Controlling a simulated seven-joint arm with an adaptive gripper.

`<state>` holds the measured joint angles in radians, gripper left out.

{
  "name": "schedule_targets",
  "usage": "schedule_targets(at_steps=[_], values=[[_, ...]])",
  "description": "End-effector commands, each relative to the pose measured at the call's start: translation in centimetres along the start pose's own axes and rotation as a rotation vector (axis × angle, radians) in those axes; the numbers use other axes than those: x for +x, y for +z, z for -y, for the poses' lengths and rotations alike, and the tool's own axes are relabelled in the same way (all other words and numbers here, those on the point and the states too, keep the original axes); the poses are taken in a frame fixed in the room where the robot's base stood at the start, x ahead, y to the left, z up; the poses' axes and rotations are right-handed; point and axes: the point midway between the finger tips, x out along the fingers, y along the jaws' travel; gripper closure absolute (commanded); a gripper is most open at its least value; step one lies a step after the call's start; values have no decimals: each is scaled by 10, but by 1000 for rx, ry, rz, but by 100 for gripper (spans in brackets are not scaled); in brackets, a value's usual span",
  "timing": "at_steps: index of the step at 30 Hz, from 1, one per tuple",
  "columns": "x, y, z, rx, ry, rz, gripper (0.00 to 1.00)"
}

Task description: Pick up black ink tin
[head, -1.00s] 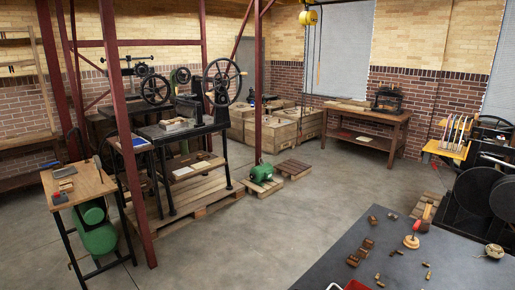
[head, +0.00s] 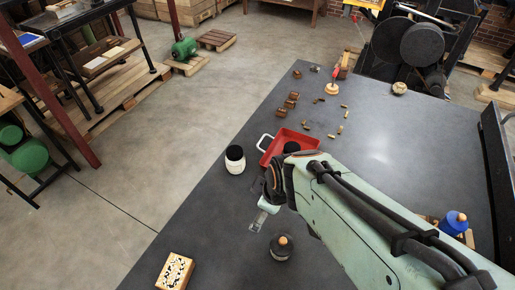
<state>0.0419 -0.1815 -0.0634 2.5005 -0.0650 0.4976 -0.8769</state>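Several things on the dark table could be the black ink tin, and I cannot tell for sure which is it. A white jar with a black top (head: 235,160) stands upright left of the red tray (head: 270,153). A dark round pot with an orange knob (head: 281,250) stands nearer the front. A small black round thing (head: 291,147) shows at the tray, partly hidden by my arm. My gripper (head: 262,212) is over the table between the white jar and the dark pot, apart from both in the picture. Its fingers are small and partly hidden, so its opening is unclear.
A patterned box (head: 175,271) lies at the table's front left edge. Small brown blocks (head: 280,112) and brass-coloured pieces lie behind the tray. A blue pot with an orange knob (head: 454,222) stands at right, beyond my arm. The table right of the tray is mostly clear.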

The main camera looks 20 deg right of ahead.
Motion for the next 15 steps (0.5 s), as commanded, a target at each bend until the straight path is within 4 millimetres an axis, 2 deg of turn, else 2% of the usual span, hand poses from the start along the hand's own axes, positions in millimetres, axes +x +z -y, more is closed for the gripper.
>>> schedule_targets(at_steps=[1,3,6,10,15], values=[[19,6,-6,-26,-12,29,10],[44,17,-13,-48,-30,72,10],[76,39,-10,-26,-89,146,10],[100,63,5,10,-176,226,10],[113,76,13,28,-215,259,10]])
